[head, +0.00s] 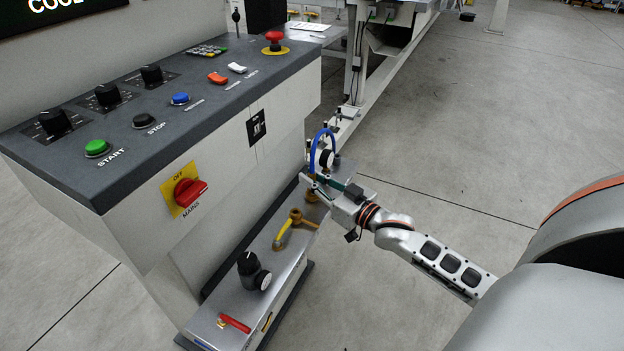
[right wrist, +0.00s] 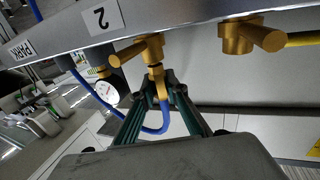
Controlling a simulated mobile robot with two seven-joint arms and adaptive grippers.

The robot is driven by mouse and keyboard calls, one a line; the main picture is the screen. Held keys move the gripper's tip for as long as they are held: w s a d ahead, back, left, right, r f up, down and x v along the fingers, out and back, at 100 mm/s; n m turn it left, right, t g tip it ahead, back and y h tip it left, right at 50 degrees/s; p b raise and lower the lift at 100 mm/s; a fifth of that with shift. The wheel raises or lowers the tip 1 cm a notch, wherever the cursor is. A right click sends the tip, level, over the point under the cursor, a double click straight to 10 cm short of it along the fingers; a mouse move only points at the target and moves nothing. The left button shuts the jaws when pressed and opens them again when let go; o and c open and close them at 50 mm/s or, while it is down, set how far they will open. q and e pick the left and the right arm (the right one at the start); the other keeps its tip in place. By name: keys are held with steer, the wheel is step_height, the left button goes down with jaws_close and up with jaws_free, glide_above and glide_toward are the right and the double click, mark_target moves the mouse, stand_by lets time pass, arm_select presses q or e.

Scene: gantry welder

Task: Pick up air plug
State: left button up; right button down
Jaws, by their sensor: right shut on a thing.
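The brass air plug (right wrist: 158,86), with a blue hose (right wrist: 156,129) looping from it, is between the dark green fingers of my right gripper (right wrist: 160,92) in the right wrist view. The gripper is shut on it. The plug's top meets a brass fitting (right wrist: 146,49) under the panel edge; I cannot tell how firmly they are joined. In the head view my right gripper (head: 322,184) is at the far end of the low metal ledge, and the blue hose (head: 312,152) arches above it. The plug is not clear there. My left gripper is out of view.
A yellow-handled valve (head: 291,226) and black regulator (head: 252,268) sit along the ledge. The console (head: 190,130) rises behind; open floor (head: 480,110) is at right.

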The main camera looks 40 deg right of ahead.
mark_target(311, 165)
step_height(311, 165, up, 5)
steer(key=shift+w+p, duration=0.1)
steer(key=shift+p, duration=0.75)
step_height(311, 165, up, 5)
steer(key=shift+f+p, duration=0.1)
steer(key=shift+p, duration=0.8)
arm_select(q)
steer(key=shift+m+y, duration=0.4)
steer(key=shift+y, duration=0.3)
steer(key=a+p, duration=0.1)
steer(key=p, duration=0.1)
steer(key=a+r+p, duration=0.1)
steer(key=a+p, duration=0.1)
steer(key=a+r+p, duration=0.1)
steer(key=p, duration=0.1)
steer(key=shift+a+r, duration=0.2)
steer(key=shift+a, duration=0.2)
arm_select(e)
step_height(311, 165, up, 12)
steer(key=shift+r, duration=0.2)
